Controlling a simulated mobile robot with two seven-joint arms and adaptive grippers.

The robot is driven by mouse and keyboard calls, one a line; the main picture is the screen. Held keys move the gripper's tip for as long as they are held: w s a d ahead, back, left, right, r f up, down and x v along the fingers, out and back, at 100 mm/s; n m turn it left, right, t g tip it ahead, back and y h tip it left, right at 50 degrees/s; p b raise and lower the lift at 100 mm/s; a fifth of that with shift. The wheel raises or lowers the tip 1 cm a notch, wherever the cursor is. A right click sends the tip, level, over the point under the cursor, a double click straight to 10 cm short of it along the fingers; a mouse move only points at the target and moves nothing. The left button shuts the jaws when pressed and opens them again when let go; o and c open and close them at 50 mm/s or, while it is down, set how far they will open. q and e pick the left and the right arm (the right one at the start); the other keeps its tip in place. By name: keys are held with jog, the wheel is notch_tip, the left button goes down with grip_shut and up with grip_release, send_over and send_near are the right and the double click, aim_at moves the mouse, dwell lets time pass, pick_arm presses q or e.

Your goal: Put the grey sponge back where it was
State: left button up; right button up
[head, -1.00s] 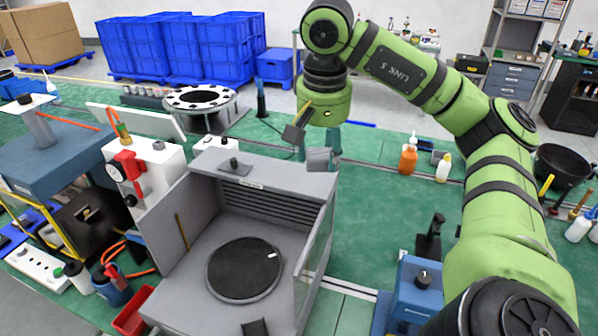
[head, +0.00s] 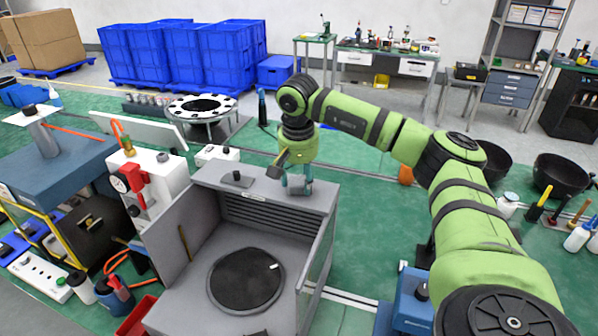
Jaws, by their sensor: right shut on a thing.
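The grey sponge (head: 298,187) is a small grey block between the fingertips of my right gripper (head: 296,183). The gripper points down at the back right part of the grey box's top (head: 262,194). The sponge looks very close to that top surface; I cannot tell whether it touches. The fingers partly hide the sponge. My left gripper is not in view.
The open-fronted grey box holds a dark round plate (head: 246,278). A small dark knob piece (head: 237,178) sits on its top, left of the gripper. A white-and-red device (head: 145,190) stands at left. The green bench (head: 370,230) to the right has free room.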

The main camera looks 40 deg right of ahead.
jog(key=shift+f, duration=0.1)
jog(key=shift+f, duration=0.1)
jog(key=o, duration=1)
